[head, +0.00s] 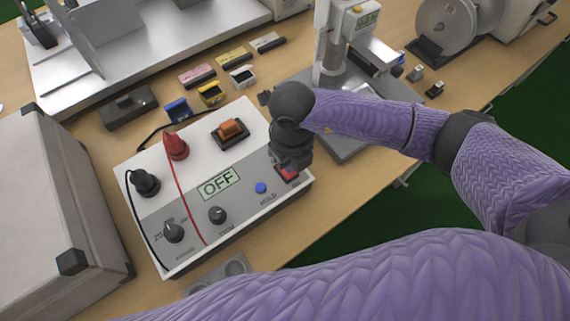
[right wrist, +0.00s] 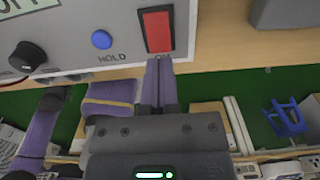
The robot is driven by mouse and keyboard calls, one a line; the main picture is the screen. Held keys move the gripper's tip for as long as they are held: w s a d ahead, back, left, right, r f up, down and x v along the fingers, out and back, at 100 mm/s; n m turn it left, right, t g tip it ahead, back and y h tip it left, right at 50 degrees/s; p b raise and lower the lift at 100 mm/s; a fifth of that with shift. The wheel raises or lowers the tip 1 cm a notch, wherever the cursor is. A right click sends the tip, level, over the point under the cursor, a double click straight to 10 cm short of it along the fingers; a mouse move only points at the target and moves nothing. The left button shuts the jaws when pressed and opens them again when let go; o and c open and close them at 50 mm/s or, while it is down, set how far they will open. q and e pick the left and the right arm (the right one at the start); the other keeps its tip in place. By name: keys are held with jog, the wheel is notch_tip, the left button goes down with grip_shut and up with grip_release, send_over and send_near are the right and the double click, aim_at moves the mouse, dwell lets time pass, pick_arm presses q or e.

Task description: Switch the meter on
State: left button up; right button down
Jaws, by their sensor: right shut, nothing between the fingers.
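The meter (head: 215,245) is a white and grey box on the bench, and its display (head: 218,184) reads OFF. Its red rocker switch (head: 288,174) is at the right end of the front panel, partly hidden by my right gripper (head: 290,160) in the head view. In the right wrist view the red switch (right wrist: 157,31) shows whole in its black frame. My right gripper (right wrist: 159,64) is shut and empty, its fingertips right by the switch's lower edge. I cannot tell whether they touch it. My left gripper is not in view.
The panel also has a blue HOLD button (head: 261,188), two dark knobs, red and black plugs with leads, and an orange rocker (head: 231,129). A grey case (head: 55,205) stands at the left. A stand (head: 335,75) is behind my right forearm. Small coloured blocks lie behind the meter.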

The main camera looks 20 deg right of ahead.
aim_at(290, 174)
jog(key=shift+f+b, duration=0.95)
jog(key=shift+f, duration=0.35)
dwell(1.0)
notch_tip(290, 174, up, 7)
jog(key=p, duration=0.6)
jog(key=shift+r, duration=0.15)
